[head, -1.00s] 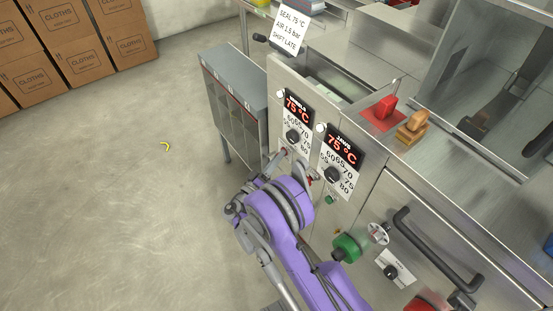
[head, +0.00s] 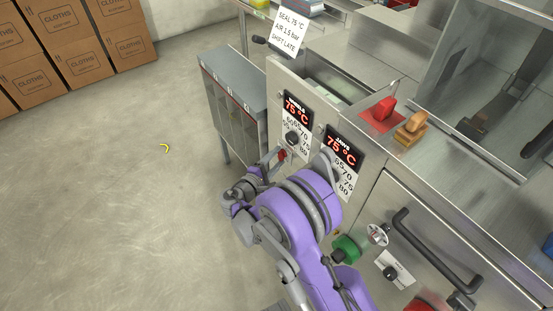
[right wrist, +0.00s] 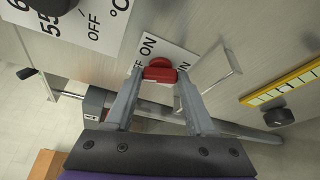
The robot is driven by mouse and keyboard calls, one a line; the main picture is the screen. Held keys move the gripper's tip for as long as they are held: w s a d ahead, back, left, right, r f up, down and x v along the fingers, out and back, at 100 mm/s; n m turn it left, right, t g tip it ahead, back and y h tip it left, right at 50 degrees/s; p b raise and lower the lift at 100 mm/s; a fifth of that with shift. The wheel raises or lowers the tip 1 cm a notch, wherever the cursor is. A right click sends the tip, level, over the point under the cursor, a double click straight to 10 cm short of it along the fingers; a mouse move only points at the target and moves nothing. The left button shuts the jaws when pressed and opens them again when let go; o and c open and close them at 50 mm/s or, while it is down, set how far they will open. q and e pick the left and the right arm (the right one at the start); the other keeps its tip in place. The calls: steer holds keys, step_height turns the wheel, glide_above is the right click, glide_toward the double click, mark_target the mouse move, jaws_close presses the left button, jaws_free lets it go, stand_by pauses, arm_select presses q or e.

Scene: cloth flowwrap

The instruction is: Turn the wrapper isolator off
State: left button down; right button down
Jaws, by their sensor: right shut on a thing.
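The wrapper isolator is a red rotary knob (right wrist: 160,72) on a white ON/OFF label (right wrist: 178,56), on the machine's steel front panel. My right gripper (right wrist: 158,80) is shut on the knob, with one finger on each side of it in the right wrist view. ON reads just above the knob; the other lettering is partly covered by the fingers, so I cannot tell which mark the knob points to. In the head view the right gripper (head: 278,157) is at the panel's lower left, and only a bit of red shows there. My left gripper is not in view.
Two red 75 °C displays (head: 297,108) (head: 341,152) with black dials are above the gripper. A grey cabinet (head: 233,80) stands close on the left. The floor at left is mostly clear.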

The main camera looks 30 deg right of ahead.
steer(key=shift+w+r+n+g+y, duration=0.1)
steer(key=shift+n+g+y, duration=0.25)
steer(key=shift+n, duration=0.55)
steer(key=shift+r+n+g+y, duration=0.15)
steer(key=shift+n+g, duration=0.4)
steer(key=shift+n, duration=0.35)
steer(key=shift+f, duration=0.1)
steer(key=shift+c, duration=1.2)
jaws_free()
steer(key=p+v, duration=0.1)
steer(key=v, duration=1)
steer(key=shift+p, duration=0.3)
steer(key=shift+w, duration=0.15)
